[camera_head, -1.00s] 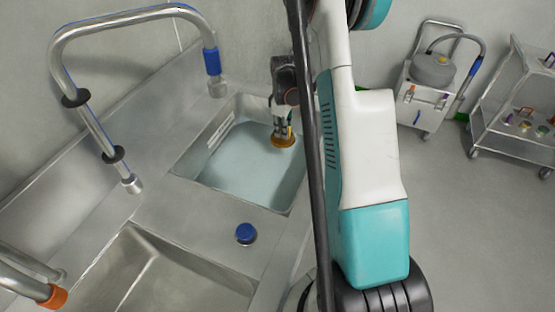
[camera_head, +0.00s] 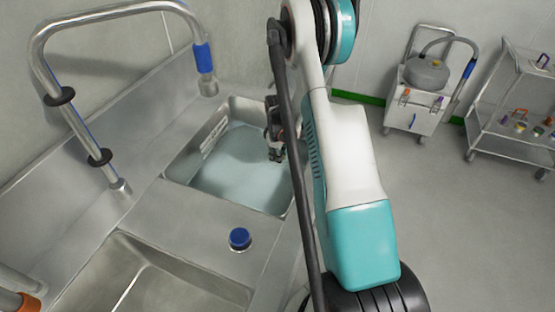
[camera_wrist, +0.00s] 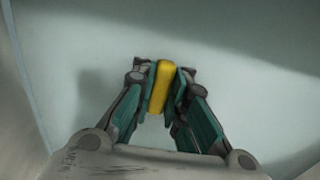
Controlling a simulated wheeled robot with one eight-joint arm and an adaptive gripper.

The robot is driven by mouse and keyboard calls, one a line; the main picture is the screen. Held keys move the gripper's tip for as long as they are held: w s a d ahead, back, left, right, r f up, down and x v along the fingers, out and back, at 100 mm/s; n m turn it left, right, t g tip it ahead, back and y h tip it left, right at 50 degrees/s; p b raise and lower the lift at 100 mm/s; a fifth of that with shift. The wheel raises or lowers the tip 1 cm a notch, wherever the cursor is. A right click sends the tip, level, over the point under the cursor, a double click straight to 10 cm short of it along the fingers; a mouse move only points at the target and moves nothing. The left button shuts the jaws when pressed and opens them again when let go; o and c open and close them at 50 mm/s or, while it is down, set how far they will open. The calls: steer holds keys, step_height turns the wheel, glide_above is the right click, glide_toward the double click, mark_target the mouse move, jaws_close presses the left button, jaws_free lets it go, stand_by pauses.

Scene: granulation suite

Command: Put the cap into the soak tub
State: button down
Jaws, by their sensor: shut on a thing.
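The yellow cap (camera_wrist: 159,88) is seen edge-on in the wrist view, pinched between the two fingertips of my gripper (camera_wrist: 161,80). In the head view my gripper (camera_head: 277,155) points down at the right side of the soak tub (camera_head: 192,152), a steel basin holding pale blue liquid. The cap cannot be made out in the head view. In the wrist view the pale tub interior lies below the cap, with a soft shadow to the left. I cannot tell the cap's exact height above the liquid.
A blue round cap-like piece (camera_head: 240,239) sits on the steel deck between the tub and an empty front basin (camera_head: 150,285). A bent metal pipe (camera_head: 110,15) arches at the left. A trolley with a grey vessel (camera_head: 427,72) and a shelf cart (camera_head: 520,110) stand at the right.

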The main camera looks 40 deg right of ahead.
steer(key=shift+f, duration=0.1)
steer(key=c, duration=1.6)
jaws_free()
step_height(320, 180, up, 12)
steer(key=p, duration=0.4)
steer(key=shift+r, duration=0.2)
